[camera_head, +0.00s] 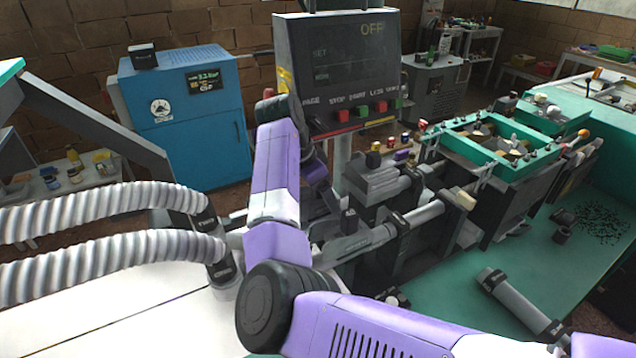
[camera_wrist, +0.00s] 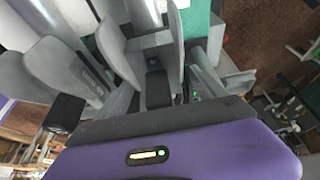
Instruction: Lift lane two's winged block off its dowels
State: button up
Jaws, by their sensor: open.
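In the wrist view the purple housing of my gripper (camera_wrist: 158,100) fills the bottom, with a small lit indicator. My gripper is open; I cannot make out its fingertips clearly. Large grey wing-shaped parts (camera_wrist: 60,68) with lettering stand just beyond it at the left. I cannot tell whether they belong to lane two's winged block. A dark block-like end shows between grey parts near the middle. In the head view my purple and white arm covers much of the left of the grey machine (camera_head: 378,182). The dowels cannot be picked out in either view.
A screen panel (camera_head: 340,68) reading OFF stands behind the machine. A blue cabinet (camera_head: 185,130) is at the back left. A green-framed tray (camera_head: 490,145) sits to the right of the machine. A grey cylinder (camera_head: 515,300) lies on the green surface (camera_head: 440,295) at the front right.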

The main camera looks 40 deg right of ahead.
jog(key=shift+f, duration=0.2)
jog(key=c, duration=1.7)
